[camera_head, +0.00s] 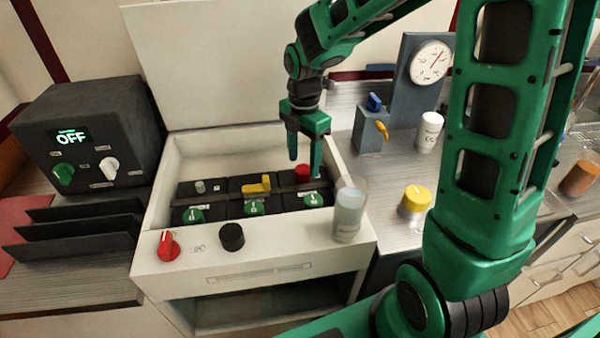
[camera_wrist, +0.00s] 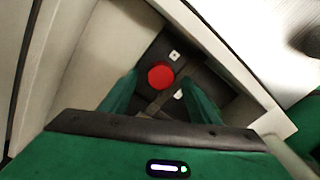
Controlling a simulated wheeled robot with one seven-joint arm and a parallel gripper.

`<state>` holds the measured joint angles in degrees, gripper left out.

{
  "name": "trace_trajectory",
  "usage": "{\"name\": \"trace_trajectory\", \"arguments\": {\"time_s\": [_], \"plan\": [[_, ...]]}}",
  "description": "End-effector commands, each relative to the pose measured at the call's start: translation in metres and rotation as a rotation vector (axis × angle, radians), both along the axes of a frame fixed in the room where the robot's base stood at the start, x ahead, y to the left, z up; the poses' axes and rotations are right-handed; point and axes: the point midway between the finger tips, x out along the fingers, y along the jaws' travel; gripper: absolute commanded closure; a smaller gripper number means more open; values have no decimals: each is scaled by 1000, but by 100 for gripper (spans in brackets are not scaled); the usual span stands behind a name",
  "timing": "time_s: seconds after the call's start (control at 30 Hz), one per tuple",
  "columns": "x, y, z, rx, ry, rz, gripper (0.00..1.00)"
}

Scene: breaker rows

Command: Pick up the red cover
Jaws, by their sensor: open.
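The red cover (camera_head: 302,172) is a small round cap on the right-hand black module in the open white box. In the wrist view the red cover (camera_wrist: 160,76) shows as a red disc between and a little beyond the fingertips. My gripper (camera_head: 304,168) is open above the right part of the box, pointing down, with its fingers on either side of the cover in the picture. In the wrist view my gripper (camera_wrist: 160,88) has empty space between its two green fingers. I cannot tell how high the fingertips are above the module.
The white box (camera_head: 160,205) has a raised lid behind. Yellow piece (camera_head: 258,186) and green knobs (camera_head: 254,208) are on the modules. A red knob (camera_head: 168,244), black cap (camera_head: 231,236) and clear cup (camera_head: 348,212) stand on its front ledge. The black OFF unit (camera_head: 85,130) is left.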

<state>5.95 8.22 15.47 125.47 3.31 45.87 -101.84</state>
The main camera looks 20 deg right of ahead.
Motion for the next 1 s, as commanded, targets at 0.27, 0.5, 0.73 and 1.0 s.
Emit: {"name": "trace_trajectory", "arguments": {"time_s": [0.27,0.5,0.73,1.0], "plan": [[0,0,-24,0,1,0,44],[0,0,-23,0,0,0,53],[1,0,-23,0,-1,0,88],[1,0,-21,0,-2,0,88]]}}
